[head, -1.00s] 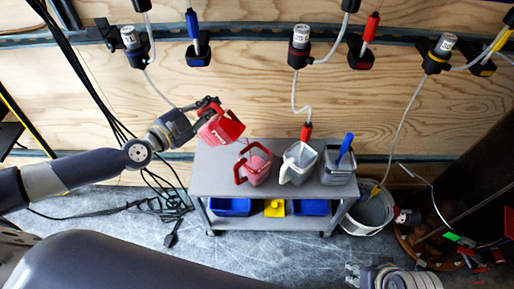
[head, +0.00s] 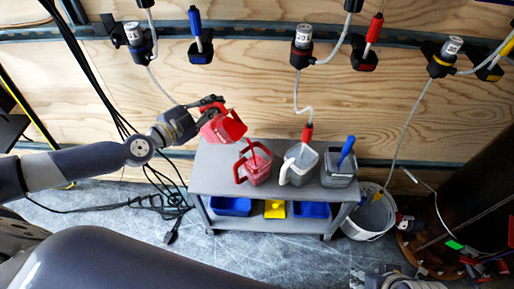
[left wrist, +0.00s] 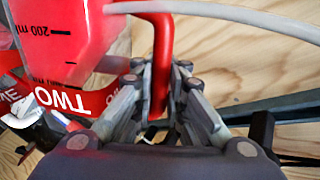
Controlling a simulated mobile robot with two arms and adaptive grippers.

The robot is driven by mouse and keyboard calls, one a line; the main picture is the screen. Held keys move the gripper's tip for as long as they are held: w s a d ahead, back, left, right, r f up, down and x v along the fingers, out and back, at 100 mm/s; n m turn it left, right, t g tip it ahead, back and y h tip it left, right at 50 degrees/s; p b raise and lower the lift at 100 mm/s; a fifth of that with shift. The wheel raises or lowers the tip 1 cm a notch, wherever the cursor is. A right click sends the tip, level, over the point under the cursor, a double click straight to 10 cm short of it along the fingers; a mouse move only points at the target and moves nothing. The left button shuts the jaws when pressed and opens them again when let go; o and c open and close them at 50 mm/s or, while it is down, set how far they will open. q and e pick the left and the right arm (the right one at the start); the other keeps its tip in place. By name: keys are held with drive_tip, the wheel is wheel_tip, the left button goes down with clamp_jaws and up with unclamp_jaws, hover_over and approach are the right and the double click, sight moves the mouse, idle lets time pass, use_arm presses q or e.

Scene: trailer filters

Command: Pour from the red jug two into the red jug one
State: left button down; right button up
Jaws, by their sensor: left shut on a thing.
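Red jug two (head: 224,128) is held tilted above the left end of the cart, up and to the left of red jug one. My left gripper (head: 211,106) is shut on its red handle. In the left wrist view the fingers (left wrist: 160,95) close around the handle, beside jug two's clear wall (left wrist: 60,40) with reddish content and a "TWO" label. Red jug one (head: 256,170) stands upright on the cart top, its handle to the left. A thin red streak shows at its mouth, below jug two's lip. My right gripper (head: 385,278) shows only partly at the bottom edge; its fingers are unclear.
The grey cart (head: 210,178) also carries a white-handled jug (head: 298,166) and a jug with a blue handle (head: 338,170). Blue and yellow bins sit on its lower shelf. A white bucket (head: 366,222) stands at right. Hoses hang from the wooden wall.

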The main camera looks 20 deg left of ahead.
use_arm(q)
drive_tip(key=shift+d+r+m, duration=0.15)
drive_tip(key=shift+d+m, duration=0.05)
drive_tip(key=shift+m, duration=0.1)
use_arm(e)
drive_tip(key=shift+d+f, duration=0.3)
drive_tip(key=shift+d, duration=0.25)
use_arm(q)
drive_tip(key=shift+d+r, duration=0.1)
use_arm(e)
drive_tip(key=shift+d, duration=0.2)
idle(0.6)
